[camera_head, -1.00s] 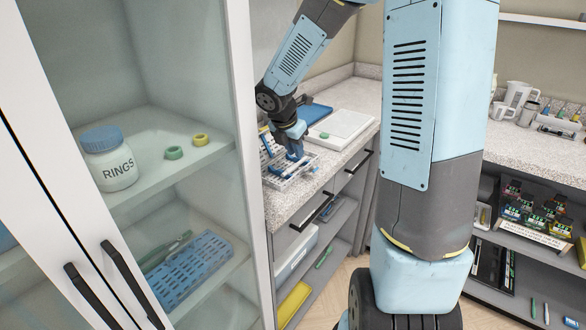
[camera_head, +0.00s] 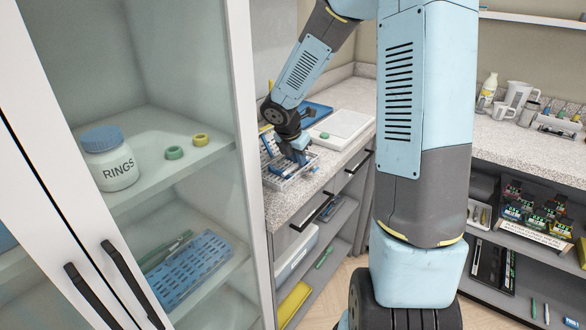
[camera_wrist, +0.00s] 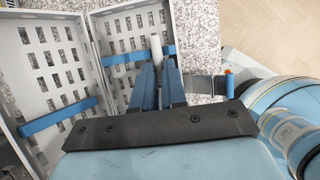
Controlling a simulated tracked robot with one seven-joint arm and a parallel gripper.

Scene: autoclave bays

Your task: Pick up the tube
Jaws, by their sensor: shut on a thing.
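My gripper (camera_wrist: 158,78) is shut on a slim whitish tube (camera_wrist: 156,46), whose end sticks out beyond the blue fingers in the wrist view. The rest of the tube is hidden between the fingers. Behind it is an open perforated metal cassette (camera_wrist: 48,62) with blue bars. In the head view my gripper (camera_head: 296,152) is low over this cassette (camera_head: 286,182) on the speckled counter, and the tube cannot be made out. I cannot tell whether the tube still touches the cassette.
A white board (camera_head: 342,128) with a small green ring and a blue tray (camera_head: 314,114) lie behind on the counter. A glass-doored cabinet at left holds a RINGS jar (camera_head: 110,160) and a blue cassette (camera_head: 190,268). Drawer handles (camera_head: 314,210) stick out below the counter.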

